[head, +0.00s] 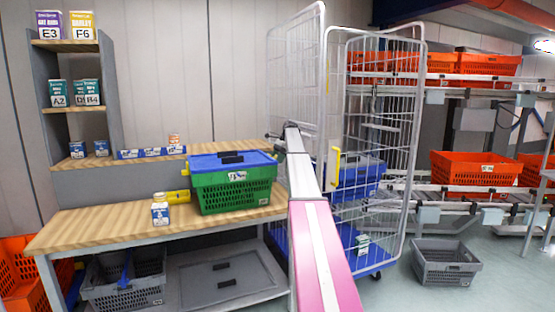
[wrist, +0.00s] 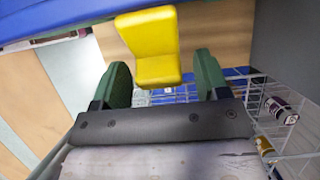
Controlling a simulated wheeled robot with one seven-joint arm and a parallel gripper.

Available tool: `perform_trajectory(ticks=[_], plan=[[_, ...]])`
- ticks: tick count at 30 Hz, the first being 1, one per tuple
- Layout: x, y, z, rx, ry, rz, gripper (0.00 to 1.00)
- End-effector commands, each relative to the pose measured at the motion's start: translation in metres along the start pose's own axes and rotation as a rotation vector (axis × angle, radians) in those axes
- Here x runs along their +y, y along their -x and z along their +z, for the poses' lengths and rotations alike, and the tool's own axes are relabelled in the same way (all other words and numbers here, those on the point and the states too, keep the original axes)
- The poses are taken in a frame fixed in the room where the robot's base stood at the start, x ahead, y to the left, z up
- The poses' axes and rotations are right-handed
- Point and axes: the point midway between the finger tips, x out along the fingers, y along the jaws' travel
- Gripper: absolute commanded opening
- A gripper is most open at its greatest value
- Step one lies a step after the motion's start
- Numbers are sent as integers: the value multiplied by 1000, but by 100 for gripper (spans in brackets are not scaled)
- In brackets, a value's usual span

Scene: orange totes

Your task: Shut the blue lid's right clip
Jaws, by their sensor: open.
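A green crate (head: 232,193) with a blue lid (head: 225,161) stands on the wooden bench. Its right clip is hidden in the head view. In the wrist view a yellow clip (wrist: 150,42) sticks out beside the blue lid's edge (wrist: 70,18), swung outward. My gripper (wrist: 161,70) is open, its two green fingers on either side of the clip's near end, with no clear contact. In the head view my gripper's end (head: 278,137) is by the crate's right side, its fingers unclear. Another yellow clip (head: 177,197) juts out at the crate's left.
A small blue-and-white carton (head: 160,214) is left of the crate. A shelf rises behind. A grey crate (head: 446,262) sits on the floor at right.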

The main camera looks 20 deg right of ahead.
Motion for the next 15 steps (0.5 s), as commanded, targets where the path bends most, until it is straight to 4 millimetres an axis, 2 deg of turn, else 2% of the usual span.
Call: perform_trajectory(ticks=[5,11,15], plan=[[0,9,4,0,1,-1,68],[-1,40,19,0,1,-1,68],[8,39,52,0,3,0,68]])
